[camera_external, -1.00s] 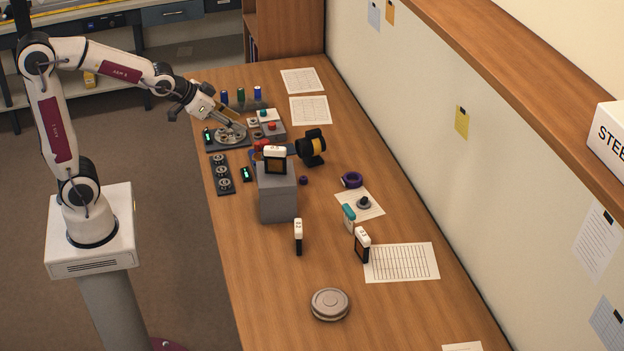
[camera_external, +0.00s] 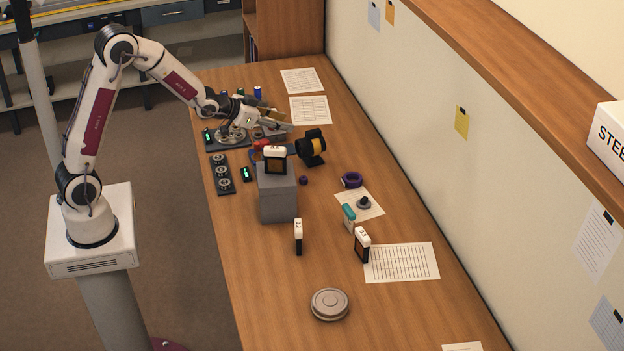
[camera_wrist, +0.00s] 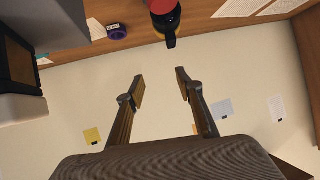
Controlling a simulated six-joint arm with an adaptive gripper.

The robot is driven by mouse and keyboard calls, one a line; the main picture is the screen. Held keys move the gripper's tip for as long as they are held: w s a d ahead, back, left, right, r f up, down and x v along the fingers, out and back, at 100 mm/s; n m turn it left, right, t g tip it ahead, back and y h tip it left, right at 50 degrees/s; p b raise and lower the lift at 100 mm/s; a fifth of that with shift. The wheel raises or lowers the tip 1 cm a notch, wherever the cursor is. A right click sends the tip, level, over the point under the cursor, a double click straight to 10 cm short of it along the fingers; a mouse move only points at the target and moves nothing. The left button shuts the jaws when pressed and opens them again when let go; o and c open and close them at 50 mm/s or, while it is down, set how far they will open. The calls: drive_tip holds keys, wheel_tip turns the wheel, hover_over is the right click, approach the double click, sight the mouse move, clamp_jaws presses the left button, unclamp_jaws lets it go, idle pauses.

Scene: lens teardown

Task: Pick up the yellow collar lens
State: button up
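A black lens-like cylinder with a yellow collar (camera_external: 303,147) rests on its side on a small black stand, right of the grey box in the external view.
A grey box (camera_external: 278,200) with a white-and-black block (camera_external: 274,153) on top stands close to the lens. A purple ring (camera_external: 352,180) lies nearby. Small upright blocks (camera_external: 298,236) and a round grey lid (camera_external: 330,304) stand nearer. The wall bounds the table's right side.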

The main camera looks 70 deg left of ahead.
drive_tip(key=t, duration=0.2)
approach(309, 132)
drive_tip(key=x, duration=0.3)
drive_tip(key=shift+w+d, duration=0.1)
drive_tip(key=shift+d, duration=0.2)
drive_tip(key=shift+x, duration=1.3)
drive_tip(key=shift+g, duration=0.3)
drive_tip(key=shift+w+a+f, duration=0.3)
drive_tip(key=shift+w+a, duration=0.05)
drive_tip(key=shift+w, duration=0.3)
drive_tip(key=shift+w+a+f, duration=0.25)
drive_tip(key=shift+w+a, duration=0.05)
drive_tip(key=shift+w, duration=0.4)
drive_tip(key=shift+x, duration=1)
